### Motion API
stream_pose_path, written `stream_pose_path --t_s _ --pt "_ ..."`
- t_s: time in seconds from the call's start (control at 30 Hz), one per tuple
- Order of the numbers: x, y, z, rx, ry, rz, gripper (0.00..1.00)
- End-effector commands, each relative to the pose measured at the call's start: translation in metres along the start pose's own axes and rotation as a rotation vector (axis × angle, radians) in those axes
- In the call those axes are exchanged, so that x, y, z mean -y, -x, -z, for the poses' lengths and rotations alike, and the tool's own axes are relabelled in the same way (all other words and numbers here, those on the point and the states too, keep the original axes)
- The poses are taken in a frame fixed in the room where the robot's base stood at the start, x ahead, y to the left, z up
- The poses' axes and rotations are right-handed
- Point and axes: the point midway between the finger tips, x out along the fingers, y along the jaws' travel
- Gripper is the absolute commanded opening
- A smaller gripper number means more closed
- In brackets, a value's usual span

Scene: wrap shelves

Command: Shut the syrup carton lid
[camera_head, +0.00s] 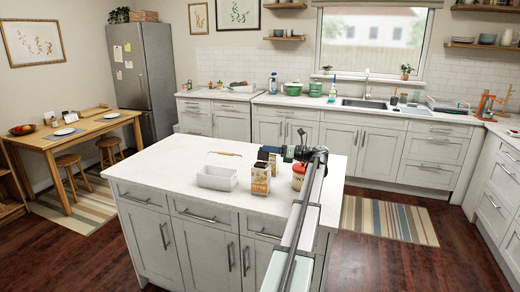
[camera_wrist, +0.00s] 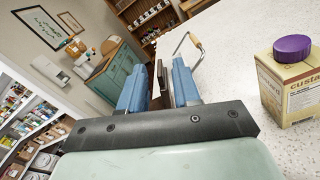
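An orange-and-white carton (camera_head: 260,182) stands upright on the island, near the middle of its top. Its label is too small to read in the head view, and I cannot tell its lid there. In the wrist view a carton marked "custard" (camera_wrist: 289,92) with a round purple cap (camera_wrist: 292,48) stands at the right, beside my gripper. No label reading syrup is legible. My gripper (camera_wrist: 160,88) has its two blue fingers apart, with a dark upright piece showing in the gap. I cannot tell whether that piece is between the fingers or beyond them. No carton is held.
A white bin (camera_head: 217,178) stands left of the carton, and a red-and-white tub (camera_head: 299,177) stands to its right. A wooden-handled wire tool (camera_head: 225,153) lies behind the bin. The island top (camera_head: 165,165) is clear at the left.

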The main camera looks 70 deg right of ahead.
Motion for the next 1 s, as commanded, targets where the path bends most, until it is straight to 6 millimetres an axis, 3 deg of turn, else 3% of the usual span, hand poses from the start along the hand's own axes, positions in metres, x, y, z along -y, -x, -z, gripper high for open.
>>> stream_pose_path --t_s 0.1,0.3,0.73,1.0 --pt "0.0 -0.019 0.0 0.0 0.0 -0.001 0.32" --pt "0.0 -0.039 0.0 0.0 0.001 -0.001 0.32" --pt "0.0 -0.046 0.0 0.0 0.001 0.0 0.32" --pt "0.0 -0.046 0.0 0.0 0.001 0.0 0.08"
